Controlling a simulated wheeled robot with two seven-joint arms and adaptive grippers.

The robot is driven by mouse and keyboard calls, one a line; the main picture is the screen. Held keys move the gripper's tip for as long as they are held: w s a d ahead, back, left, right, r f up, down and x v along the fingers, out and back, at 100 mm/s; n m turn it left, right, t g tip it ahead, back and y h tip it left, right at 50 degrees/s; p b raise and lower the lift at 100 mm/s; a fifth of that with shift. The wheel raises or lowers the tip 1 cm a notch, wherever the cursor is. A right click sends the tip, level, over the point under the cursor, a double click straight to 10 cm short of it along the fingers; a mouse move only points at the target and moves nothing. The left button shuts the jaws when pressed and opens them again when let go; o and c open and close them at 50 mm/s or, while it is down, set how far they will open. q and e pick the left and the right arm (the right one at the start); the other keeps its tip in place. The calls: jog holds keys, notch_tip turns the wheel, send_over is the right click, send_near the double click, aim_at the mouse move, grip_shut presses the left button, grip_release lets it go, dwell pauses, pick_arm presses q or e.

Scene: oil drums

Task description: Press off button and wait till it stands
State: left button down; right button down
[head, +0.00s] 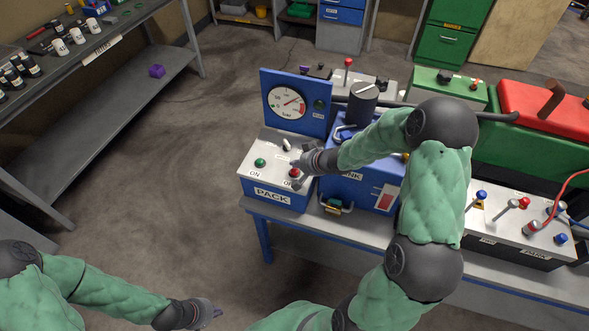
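The control box labelled PACK (255,181) stands on the bench's left end. On its top are a green button (260,162) marked ON and a red button (295,172), whose label is partly covered and starts with O. A small light-coloured switch (286,145) sits behind them. A blue panel (318,91) behind carries a round gauge (287,102) with its needle toward the red zone. My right gripper (299,163) is at the red button; contact is unclear and its fingers are hard to separate. My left gripper (211,312) is low, away from the bench, its fingers unclear.
Right of the box stand a blue unit (361,186) with a dark cylinder (362,103), and a white panel (510,222) with levers. A grey shelf (110,105) with bottles stands at left. The floor between is clear.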

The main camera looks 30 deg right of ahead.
aim_at(297, 171)
notch_tip(297, 171, up, 5)
jog(key=p, duration=0.6)
dwell(0.3)
